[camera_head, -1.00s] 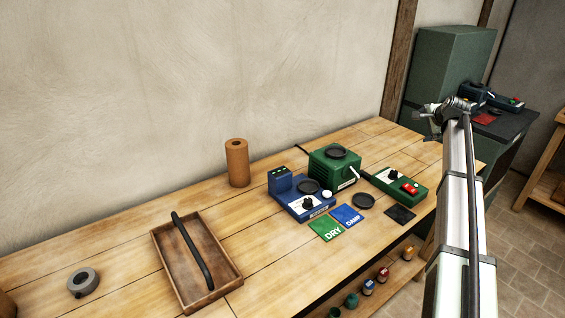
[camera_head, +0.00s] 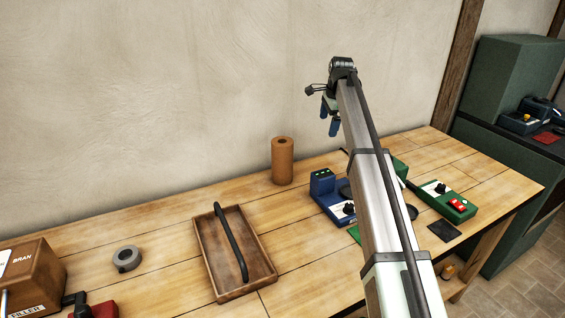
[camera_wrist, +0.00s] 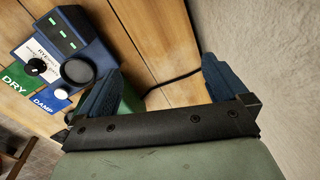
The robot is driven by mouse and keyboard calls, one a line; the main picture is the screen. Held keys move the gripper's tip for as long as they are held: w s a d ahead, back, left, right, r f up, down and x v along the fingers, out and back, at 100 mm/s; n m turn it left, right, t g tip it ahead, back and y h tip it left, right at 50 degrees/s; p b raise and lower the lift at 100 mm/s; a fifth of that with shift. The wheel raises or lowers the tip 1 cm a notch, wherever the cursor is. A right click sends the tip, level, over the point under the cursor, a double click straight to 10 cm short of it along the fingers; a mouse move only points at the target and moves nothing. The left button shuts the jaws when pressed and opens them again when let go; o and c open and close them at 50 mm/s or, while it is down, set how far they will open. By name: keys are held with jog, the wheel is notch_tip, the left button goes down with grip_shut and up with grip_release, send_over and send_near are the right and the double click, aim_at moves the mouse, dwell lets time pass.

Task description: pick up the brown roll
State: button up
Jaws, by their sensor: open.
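The brown roll (camera_head: 282,160) stands upright on the wooden table, close to the wall, in the head view. It has a hole in its top. My gripper (camera_head: 329,117) is raised above the table, up and to the right of the roll and apart from it. In the wrist view my gripper (camera_wrist: 160,82) shows two blue fingers spread wide with nothing between them. The roll is not in the wrist view.
A blue device (camera_head: 327,197) stands right of the roll, partly behind my arm. A green box (camera_head: 456,206) is farther right. A wooden tray (camera_head: 204,244) with a dark bar, a grey ring (camera_head: 127,258) and a bran box (camera_head: 34,277) are left.

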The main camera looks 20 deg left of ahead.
jog(key=g+h, duration=0.2)
send_near(282, 153)
jog(key=w, duration=0.2)
jog(key=w+a+r, duration=0.1)
jog(key=w, duration=0.1)
jog(key=shift+s+f, duration=0.1)
jog(key=shift+s, duration=0.05)
notch_tip(282, 153, down, 14)
jog(key=shift+r, duration=0.2)
jog(key=shift+c, duration=0.5)
jog(key=c, duration=1)
